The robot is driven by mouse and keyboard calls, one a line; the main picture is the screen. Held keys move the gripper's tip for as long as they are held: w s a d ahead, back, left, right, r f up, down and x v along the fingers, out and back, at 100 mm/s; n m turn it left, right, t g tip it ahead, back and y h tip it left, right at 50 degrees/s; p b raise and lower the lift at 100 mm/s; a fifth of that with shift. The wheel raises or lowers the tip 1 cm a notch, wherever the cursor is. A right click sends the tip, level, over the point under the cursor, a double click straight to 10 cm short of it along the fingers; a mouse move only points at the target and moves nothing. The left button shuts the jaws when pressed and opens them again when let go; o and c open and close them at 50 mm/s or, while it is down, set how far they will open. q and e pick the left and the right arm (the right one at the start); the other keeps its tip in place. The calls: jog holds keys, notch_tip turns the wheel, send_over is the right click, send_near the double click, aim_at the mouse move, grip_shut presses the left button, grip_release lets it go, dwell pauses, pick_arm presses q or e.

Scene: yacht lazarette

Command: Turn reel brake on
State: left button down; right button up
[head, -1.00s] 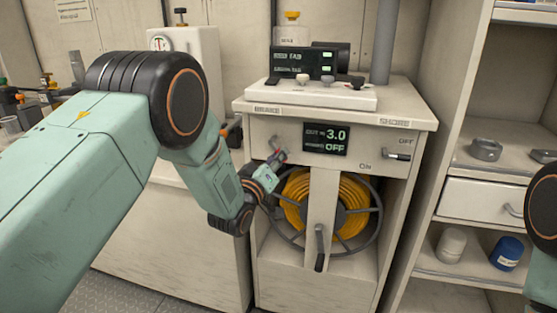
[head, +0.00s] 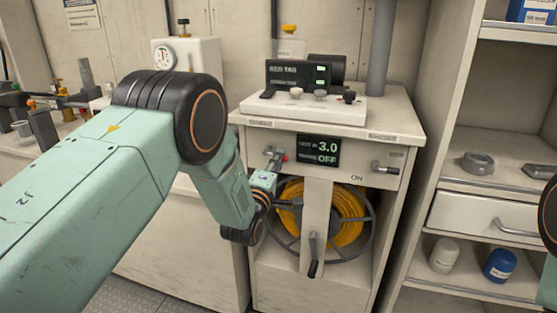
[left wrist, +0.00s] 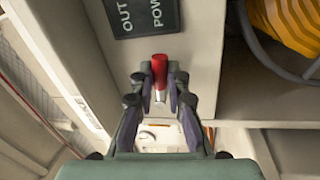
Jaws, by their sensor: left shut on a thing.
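The reel cabinet (head: 278,262) holds a yellow hose reel (head: 347,215). On its front panel, left of the dark display (head: 318,150), is a small handle with a red tip (head: 285,158). My left gripper (head: 275,160) is at this handle. In the left wrist view the red tip (left wrist: 159,72) stands between the fingers of my left gripper (left wrist: 160,78), which is shut on it. The display reads 3.0 and OFF. Right of it is a lever (head: 385,168) with an ON label below left. My right gripper is out of view.
A white control board (head: 300,107) with knobs and a lit screen (head: 297,75) stand on the cabinet top. A crank handle (head: 314,256) hangs in front of the reel. Shelves with a drawer (head: 487,219) and a blue jar (head: 501,266) stand close on the right.

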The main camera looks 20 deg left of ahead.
pick_arm(q)
jog(key=shift+r+n+y+p, duration=0.25)
jog(key=shift+n+y+p, duration=0.1)
jog(key=shift+n, duration=0.55)
jog(key=c, duration=1.3)
grip_release()
jog(key=shift+s, duration=0.1)
jog(key=s, duration=0.4)
jog(key=s+f, duration=0.1)
jog(key=s, duration=0.2)
jog(key=s+f, duration=0.1)
jog(key=s, duration=0.3)
jog(key=shift+s+a+f, duration=0.1)
jog(key=shift+s+a, duration=0.05)
jog(key=shift+s, duration=0.15)
